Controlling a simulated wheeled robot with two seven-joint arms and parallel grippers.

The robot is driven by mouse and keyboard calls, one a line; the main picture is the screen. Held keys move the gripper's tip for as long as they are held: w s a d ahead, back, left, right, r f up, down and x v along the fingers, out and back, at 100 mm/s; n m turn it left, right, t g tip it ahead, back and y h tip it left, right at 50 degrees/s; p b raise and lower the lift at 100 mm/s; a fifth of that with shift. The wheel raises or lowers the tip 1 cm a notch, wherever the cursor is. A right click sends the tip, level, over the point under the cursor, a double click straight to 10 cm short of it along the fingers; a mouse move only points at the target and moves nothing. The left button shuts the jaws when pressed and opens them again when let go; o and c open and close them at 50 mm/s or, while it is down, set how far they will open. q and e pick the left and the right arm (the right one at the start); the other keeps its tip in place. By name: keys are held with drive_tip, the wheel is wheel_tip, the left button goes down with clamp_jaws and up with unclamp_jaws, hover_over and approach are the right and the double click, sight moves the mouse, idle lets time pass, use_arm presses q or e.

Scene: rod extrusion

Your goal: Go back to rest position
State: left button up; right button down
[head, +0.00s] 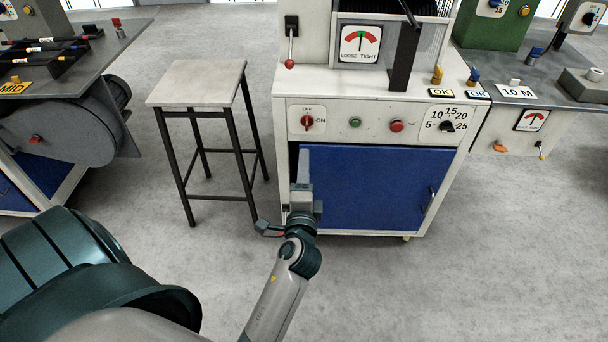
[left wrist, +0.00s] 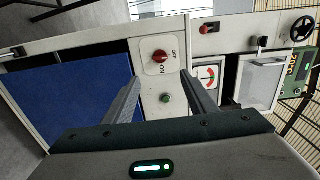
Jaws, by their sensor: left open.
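My left gripper (head: 302,166) is in front of the white machine cabinet (head: 380,105), below its red OFF/ON knob (head: 307,121). In the left wrist view its two fingers (left wrist: 160,85) are spread apart with nothing between them. The red knob (left wrist: 161,57) and a green button (left wrist: 165,98) show beyond and between the fingers. I cannot tell exactly how far the fingers are from the panel. My right gripper is not in view.
A stool (head: 200,84) stands left of the cabinet. The cabinet has a blue door (head: 365,187), a LOOSE/TIGHT gauge (head: 359,43) and a red button (head: 397,126). Benches (head: 118,55) flank it. Grey floor (head: 490,260) is clear at the front right.

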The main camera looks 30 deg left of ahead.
use_arm(q)
drive_tip(key=shift+s+d, duration=0.3)
drive_tip(key=shift+s, duration=0.25)
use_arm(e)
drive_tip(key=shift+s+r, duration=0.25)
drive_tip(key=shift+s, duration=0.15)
use_arm(q)
drive_tip(key=s+d+f+n+g+h+p, duration=0.1)
drive_tip(key=s+d+f+g+h+p, duration=0.25)
drive_tip(key=f, duration=0.75)
drive_tip(key=d+f+n+h+p, duration=0.2)
drive_tip(key=d+f+h, duration=0.3)
drive_tip(key=f, duration=0.6)
drive_tip(key=s+d+f+n+g+h+p, duration=0.1)
drive_tip(key=s+d+f+n+g+p, duration=0.1)
drive_tip(key=s+f, duration=0.7)
drive_tip(key=s+d+f+n+g+h+p, duration=0.1)
drive_tip(key=s+d+f+n+g+p, duration=0.2)
drive_tip(key=s+f, duration=0.7)
drive_tip(key=s+n+g, duration=0.1)
drive_tip(key=s, duration=0.3)
drive_tip(key=shift+d, duration=0.3)
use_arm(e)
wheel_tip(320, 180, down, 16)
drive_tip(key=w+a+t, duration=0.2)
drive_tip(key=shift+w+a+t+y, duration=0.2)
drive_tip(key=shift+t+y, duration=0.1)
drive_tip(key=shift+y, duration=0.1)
